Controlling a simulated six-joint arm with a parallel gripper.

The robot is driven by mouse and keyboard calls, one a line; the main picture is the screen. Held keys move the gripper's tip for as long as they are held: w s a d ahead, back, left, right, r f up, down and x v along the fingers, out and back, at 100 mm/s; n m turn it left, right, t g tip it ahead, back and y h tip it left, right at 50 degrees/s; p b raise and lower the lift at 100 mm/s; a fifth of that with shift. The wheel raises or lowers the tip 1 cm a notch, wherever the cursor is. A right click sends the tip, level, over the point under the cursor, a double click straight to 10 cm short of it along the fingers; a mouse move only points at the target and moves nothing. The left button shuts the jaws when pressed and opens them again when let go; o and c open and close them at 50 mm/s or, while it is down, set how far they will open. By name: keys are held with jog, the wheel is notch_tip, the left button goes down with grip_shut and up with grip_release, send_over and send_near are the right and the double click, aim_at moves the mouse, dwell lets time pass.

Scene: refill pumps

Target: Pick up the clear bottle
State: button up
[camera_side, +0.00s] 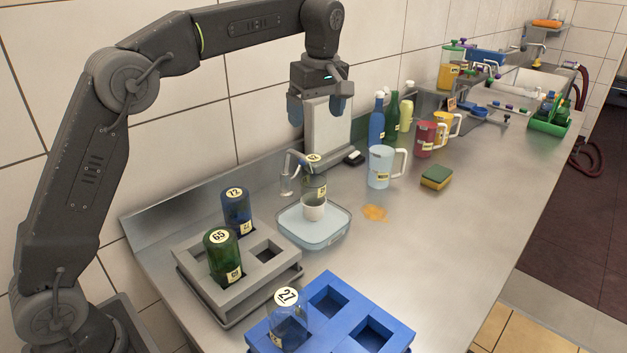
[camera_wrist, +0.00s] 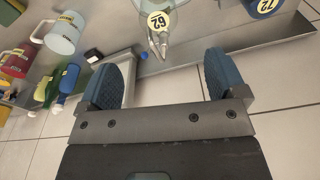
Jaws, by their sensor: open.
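A grey rack (camera_side: 205,294) holds a blue bottle (camera_side: 236,212) and a green bottle (camera_side: 222,258). A metal spout (camera_side: 287,183) stands close beside bottle 62. A light blue jug (camera_side: 380,167), sponge (camera_side: 436,177) and orange spill (camera_side: 375,212) lie right.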

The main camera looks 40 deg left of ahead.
aim_at(311, 157)
jog(key=f, duration=0.4)
jog(key=a+f, duration=0.1)
jog(key=f, duration=0.8)
jog(key=shift+w+a+f, duration=0.3)
jog(key=shift+f, duration=0.05)
jog(key=c, duration=1.2)
jog(key=shift+r, duration=0.45)
notch_tip(311, 157, up, 4)
jog(key=shift+a+f, duration=0.1)
jog(key=shift+f, duration=0.05)
jog(key=shift+s+a+r, duration=0.95)
jog(key=shift+a+r, duration=0.7)
jog(key=shift+r, duration=0.45)
jog(key=shift+s+a+r, duration=1)
jog(key=shift+a+r, duration=0.65)
jog(key=shift+r, duration=0.4)
jog(key=shift+s+a+r, duration=0.95)
jog(key=shift+a+r, duration=0.7)
jog(key=shift+r, duration=0.45)
